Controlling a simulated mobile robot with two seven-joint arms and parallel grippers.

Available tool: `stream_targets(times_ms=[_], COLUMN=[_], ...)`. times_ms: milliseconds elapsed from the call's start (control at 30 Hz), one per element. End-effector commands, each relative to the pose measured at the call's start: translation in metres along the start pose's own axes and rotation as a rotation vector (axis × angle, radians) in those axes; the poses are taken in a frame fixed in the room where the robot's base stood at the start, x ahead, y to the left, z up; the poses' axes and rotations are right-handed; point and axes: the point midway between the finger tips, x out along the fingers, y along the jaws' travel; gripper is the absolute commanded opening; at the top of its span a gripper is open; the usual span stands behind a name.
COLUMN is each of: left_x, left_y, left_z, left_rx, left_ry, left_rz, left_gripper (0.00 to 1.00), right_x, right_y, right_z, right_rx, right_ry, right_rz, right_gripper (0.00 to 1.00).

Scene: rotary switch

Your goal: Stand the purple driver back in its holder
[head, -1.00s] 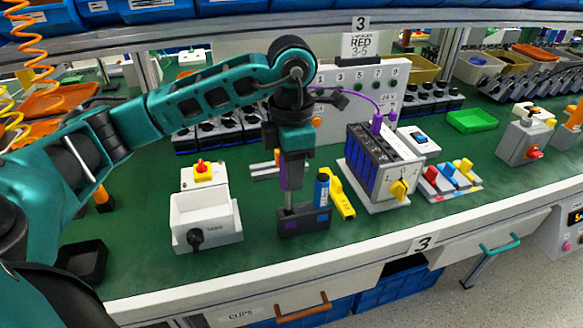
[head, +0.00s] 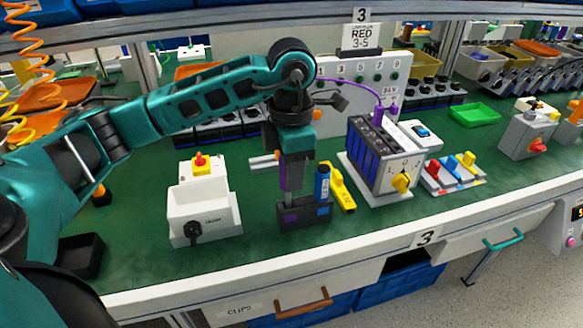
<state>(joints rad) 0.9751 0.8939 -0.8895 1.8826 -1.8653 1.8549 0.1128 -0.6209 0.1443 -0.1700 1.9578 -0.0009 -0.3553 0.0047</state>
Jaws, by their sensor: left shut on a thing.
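My left gripper (head: 292,158) points down and is shut on the purple driver (head: 291,179), which hangs upright below the fingers. The driver's shaft runs down to the left part of the dark holder (head: 304,216). Its tip is hidden, so I cannot tell how deep it sits in the holder. A blue driver (head: 321,182) stands in the right part of the same holder. My right gripper is not in view.
A yellow tool (head: 341,189) lies right of the holder. Green bench is clear in front of the holder.

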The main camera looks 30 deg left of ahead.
Motion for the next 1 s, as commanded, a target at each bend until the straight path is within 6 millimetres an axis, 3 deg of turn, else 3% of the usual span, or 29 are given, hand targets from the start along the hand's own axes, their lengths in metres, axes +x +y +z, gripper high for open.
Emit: stream_targets(times_ms=[1000], left_x=[0.032], left_y=[0.0], left_z=[0.0], left_rx=[-0.001], left_ry=[0.001], left_rz=[0.0], left_gripper=[0.0], right_x=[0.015], right_y=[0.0], right_z=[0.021], right_rx=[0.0], right_ry=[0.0], right_rz=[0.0], right_gripper=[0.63])
